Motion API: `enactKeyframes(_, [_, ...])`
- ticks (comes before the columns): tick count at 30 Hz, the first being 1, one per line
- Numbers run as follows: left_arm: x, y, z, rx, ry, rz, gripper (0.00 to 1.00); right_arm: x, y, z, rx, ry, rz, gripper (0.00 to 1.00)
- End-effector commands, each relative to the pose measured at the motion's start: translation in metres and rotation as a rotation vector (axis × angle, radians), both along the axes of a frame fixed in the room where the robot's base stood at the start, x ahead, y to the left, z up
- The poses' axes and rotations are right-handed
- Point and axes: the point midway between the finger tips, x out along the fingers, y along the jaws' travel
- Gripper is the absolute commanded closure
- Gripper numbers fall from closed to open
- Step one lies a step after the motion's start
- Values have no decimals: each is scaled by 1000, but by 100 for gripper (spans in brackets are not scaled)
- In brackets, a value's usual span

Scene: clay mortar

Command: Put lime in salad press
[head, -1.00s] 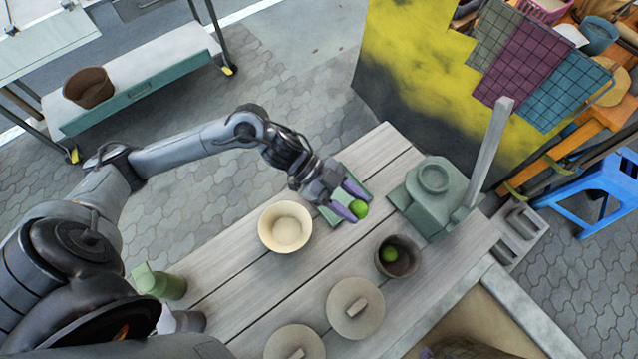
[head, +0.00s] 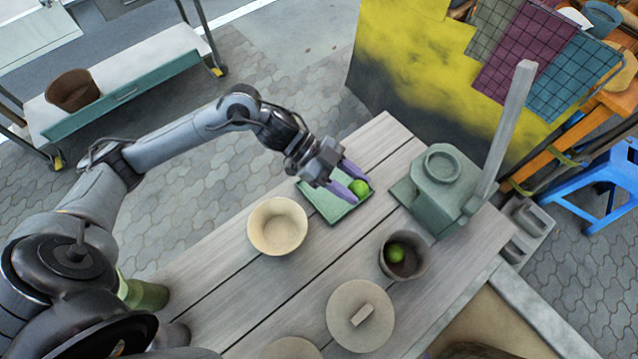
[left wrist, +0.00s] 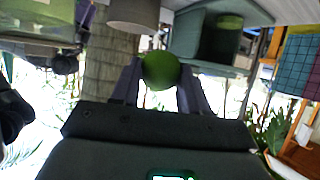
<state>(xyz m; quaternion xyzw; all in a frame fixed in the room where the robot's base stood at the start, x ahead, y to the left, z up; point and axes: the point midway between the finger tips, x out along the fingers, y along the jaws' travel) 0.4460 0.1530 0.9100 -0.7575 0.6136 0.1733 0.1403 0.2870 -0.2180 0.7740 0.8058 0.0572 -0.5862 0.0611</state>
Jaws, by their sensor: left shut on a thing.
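My left gripper (head: 350,178) is shut on a green lime (head: 358,188), held between its purple fingertips above the green tray (head: 348,215). The left wrist view also shows the lime (left wrist: 160,70) between the two fingers. The salad press (head: 438,200) is a grey-green block with a round cup (head: 443,165) on top and a tall lever (head: 510,115) at its right. It stands at the right end of the table, to the right of the gripper and apart from it. A second lime (head: 396,251) lies in a dark bowl (head: 420,262). My right gripper is not in view.
A cream bowl (head: 277,225) stands left of the tray. A round lidded pot (head: 345,325) is near the front, and a green bottle-like thing (head: 148,294) at the left end. The wooden table (head: 225,300) has bare boards between these things. A blue stool (head: 600,185) is beyond it.

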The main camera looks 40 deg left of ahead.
Motion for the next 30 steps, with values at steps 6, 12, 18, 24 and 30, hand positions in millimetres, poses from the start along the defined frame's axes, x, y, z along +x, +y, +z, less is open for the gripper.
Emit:
enactKeyframes(6, [0,15,-11,3,2,3,85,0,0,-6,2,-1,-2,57])
enactKeyframes(12, [-2,49,-33,5,5,4,85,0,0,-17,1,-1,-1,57])
enactKeyframes(18, [-4,89,-57,4,4,4,85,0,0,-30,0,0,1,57])
enactKeyframes(24, [-5,119,-76,1,1,3,85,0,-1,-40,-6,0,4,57])
enactKeyframes(30, [-5,117,-98,0,0,1,85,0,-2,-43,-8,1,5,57])
